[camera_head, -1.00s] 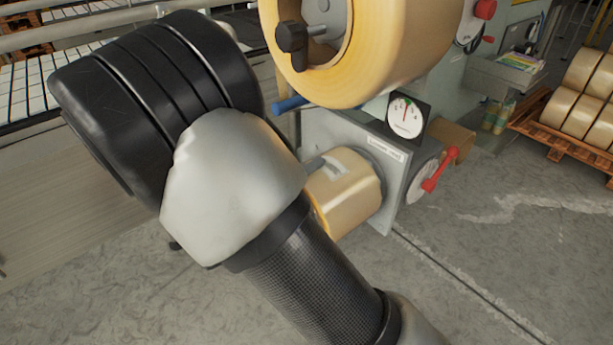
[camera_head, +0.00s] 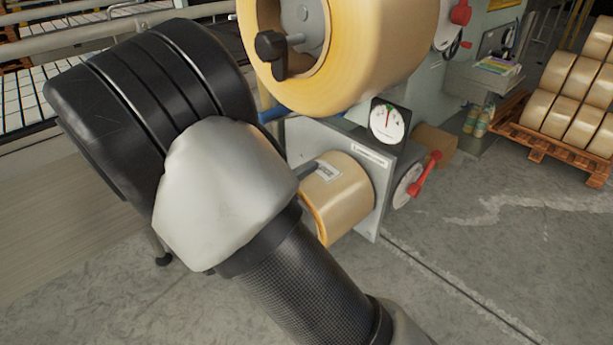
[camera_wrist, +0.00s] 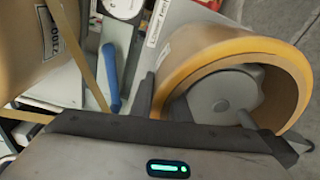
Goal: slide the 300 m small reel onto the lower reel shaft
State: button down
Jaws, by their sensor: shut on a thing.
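The small reel (camera_head: 345,200), tan tape with a white label and an orange-yellow edge, is at the lower grey panel, its far face close to or against it; a gap cannot be told. In the wrist view the reel (camera_wrist: 288,53) surrounds the grey hub of the lower shaft (camera_wrist: 222,95) in its core. My gripper (camera_wrist: 195,97) is shut on the reel's wall, one finger outside and the other at the core. In the head view one finger shows on the reel's top; my arm hides the rest of the gripper and the reel's front.
A large tape reel (camera_head: 375,45) with a black knob (camera_head: 271,46) hangs just above. A blue bar (camera_wrist: 112,80) stands close left of my gripper. A dial (camera_head: 388,121) and red handle (camera_head: 430,168) are on the lower unit.

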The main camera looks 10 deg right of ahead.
jog(key=shift+w+d+f+b, duration=0.1)
jog(key=shift+f+b, duration=0.05)
jog(key=shift+b, duration=0.35)
dwell(0.5)
jog(key=c, duration=1.6)
grip_release()
jog(key=shift+f, duration=0.15)
